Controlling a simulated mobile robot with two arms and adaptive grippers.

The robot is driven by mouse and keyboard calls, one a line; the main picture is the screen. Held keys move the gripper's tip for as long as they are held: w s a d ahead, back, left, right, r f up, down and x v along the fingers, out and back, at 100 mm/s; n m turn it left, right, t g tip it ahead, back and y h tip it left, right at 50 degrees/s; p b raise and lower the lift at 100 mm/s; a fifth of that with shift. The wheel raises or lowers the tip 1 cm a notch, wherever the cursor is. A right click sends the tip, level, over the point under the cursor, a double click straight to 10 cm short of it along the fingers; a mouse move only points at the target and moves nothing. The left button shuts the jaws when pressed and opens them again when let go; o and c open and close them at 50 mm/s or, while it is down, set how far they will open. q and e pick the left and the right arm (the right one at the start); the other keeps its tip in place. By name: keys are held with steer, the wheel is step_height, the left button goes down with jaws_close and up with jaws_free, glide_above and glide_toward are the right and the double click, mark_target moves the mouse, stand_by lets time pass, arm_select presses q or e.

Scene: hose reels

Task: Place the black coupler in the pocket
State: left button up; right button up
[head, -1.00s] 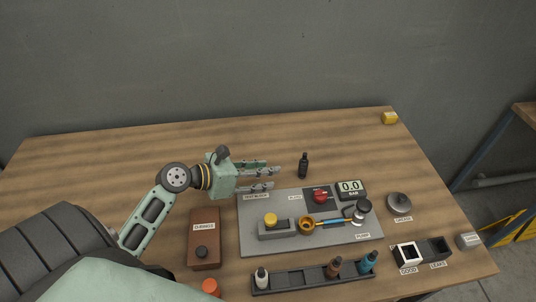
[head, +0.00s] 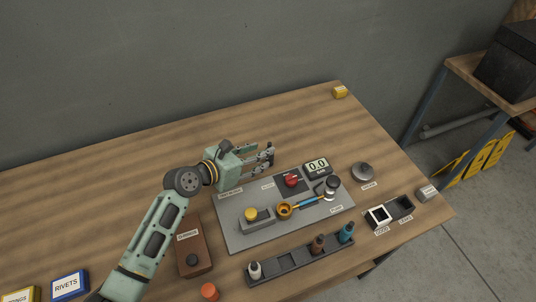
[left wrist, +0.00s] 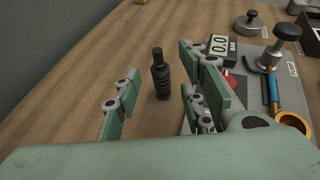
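The black coupler (left wrist: 161,76) stands upright on the wooden table in the left wrist view, in the gap between my left gripper's fingers, with space on both sides. My left gripper (head: 268,158) is open and level over the table behind the grey board. It also shows in the left wrist view (left wrist: 157,100). In the head view the coupler is mostly or wholly hidden by the fingers. A dark rack (head: 290,260) at the table's front holds a white, a brown and a teal bottle-shaped piece, with empty pockets between white and brown. My right gripper is out of view.
The grey board (head: 240,237) carries a yellow-topped block (head: 251,215), a brass ring tool (head: 284,210), a red knob (head: 291,180) and a gauge (head: 317,167). A brown box (head: 192,247) stands left of it. Bins (head: 402,207) sit at right. The table's back left is clear.

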arm_select(q)
steer(key=shift+x, duration=1.15)
steer(key=shift+w+d+f, duration=0.25)
steer(key=shift+w+d, duration=0.1)
steer(key=shift+w, duration=0.1)
steer(key=c, duration=0.5)
jaws_close()
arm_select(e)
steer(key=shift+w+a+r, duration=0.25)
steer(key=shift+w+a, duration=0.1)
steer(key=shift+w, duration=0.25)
